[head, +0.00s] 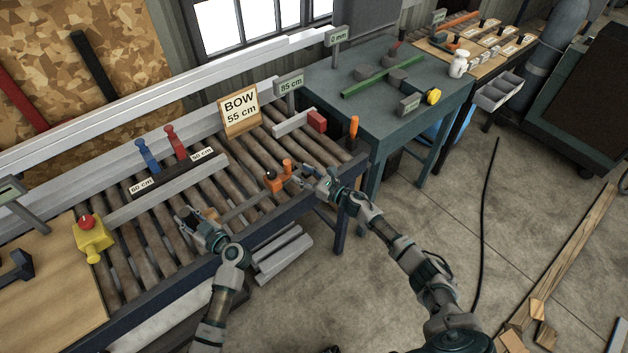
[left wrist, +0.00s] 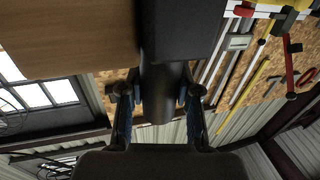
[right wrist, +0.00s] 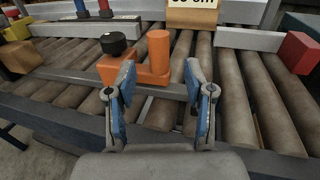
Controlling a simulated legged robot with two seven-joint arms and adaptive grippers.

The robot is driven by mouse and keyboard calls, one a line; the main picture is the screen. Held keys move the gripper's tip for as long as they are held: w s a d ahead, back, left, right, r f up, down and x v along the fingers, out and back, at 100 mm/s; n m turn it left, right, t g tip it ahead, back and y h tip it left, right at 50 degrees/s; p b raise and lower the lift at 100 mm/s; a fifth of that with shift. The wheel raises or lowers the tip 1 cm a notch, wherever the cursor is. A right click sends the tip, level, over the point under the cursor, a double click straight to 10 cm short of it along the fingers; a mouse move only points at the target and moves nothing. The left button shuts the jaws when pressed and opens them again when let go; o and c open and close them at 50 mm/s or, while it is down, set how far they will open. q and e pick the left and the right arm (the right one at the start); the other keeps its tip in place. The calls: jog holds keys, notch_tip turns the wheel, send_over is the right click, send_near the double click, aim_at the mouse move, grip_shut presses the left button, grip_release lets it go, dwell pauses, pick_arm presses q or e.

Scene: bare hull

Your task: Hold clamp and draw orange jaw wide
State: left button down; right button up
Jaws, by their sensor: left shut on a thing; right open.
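The clamp's orange jaw (head: 275,183) sits on a grey bar (head: 240,208) over the rollers, with an orange post and a black knob; it shows large in the right wrist view (right wrist: 135,70). My right gripper (head: 308,177) is open, just in front of the jaw; in its wrist view (right wrist: 163,92) the fingers point at the orange post, with nothing clearly between them. My left gripper (head: 192,217) is at the bar's left end. In the left wrist view it (left wrist: 158,95) is shut on a dark cylindrical handle (left wrist: 163,80) below a dark block. The clamp's left end is largely hidden in the head view.
A "BOW 55 cm" sign (head: 241,110) stands behind on the roller bench. A red-ended block (head: 316,121) and an orange handle (head: 353,128) are to the right. A yellow piece with a red knob (head: 93,237) is at left. A green table (head: 380,110) stands beyond.

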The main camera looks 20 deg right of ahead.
pick_arm(q)
jog(key=shift+d+r, duration=0.1)
jog(key=shift+d, duration=0.05)
pick_arm(e)
jog(key=v, duration=0.5)
jog(key=shift+s+d, duration=0.25)
jog(key=shift+d, duration=0.05)
pick_arm(q)
jog(key=c, duration=0.7)
grip_release()
